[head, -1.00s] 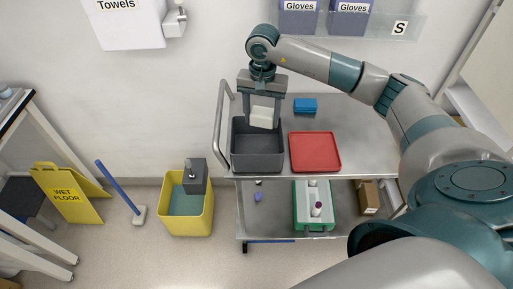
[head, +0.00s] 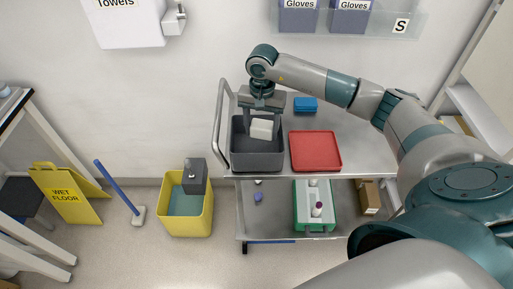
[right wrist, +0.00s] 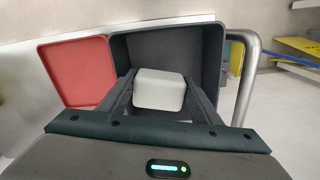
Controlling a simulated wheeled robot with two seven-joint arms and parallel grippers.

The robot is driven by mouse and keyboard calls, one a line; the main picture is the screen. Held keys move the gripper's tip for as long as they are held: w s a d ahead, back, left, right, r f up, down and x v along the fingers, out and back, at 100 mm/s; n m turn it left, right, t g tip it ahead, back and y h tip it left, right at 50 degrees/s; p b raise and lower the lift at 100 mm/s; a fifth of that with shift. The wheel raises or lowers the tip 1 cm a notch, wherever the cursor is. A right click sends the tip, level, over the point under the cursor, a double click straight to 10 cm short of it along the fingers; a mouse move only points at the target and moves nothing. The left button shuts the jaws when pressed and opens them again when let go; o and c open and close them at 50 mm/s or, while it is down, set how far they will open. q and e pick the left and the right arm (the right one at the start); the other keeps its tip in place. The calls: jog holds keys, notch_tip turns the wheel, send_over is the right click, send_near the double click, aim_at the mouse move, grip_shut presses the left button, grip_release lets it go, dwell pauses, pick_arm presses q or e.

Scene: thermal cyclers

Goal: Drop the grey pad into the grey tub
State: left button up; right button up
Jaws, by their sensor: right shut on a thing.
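The grey pad (head: 262,129) is a pale block with rounded edges, held between the fingers of my right gripper (head: 262,122). In the right wrist view the pad (right wrist: 159,90) sits between both fingers of the right gripper (right wrist: 160,97). The grey tub (head: 257,161) is a dark, open box on the cart's top shelf. The pad and fingertips are over the tub's opening, at or just below its rim; the exact depth is hard to tell. The tub (right wrist: 165,45) appears empty around the pad in the right wrist view. My left gripper is not in view.
A red tray (head: 315,151) lies right of the tub, and a blue stack (head: 305,104) sits behind it. The cart's handle (head: 221,125) rises at the tub's left. A yellow bin (head: 186,211) stands on the floor. The shelf's right side is clear.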

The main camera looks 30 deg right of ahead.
jog(key=o, duration=1.1)
jog(key=shift+r+b, duration=0.4)
jog(key=shift+r, duration=0.35)
notch_tip(320, 180, up, 16)
jog(key=b, duration=0.4)
jog(key=shift+s+f, duration=0.1)
jog(key=shift+f, duration=0.05)
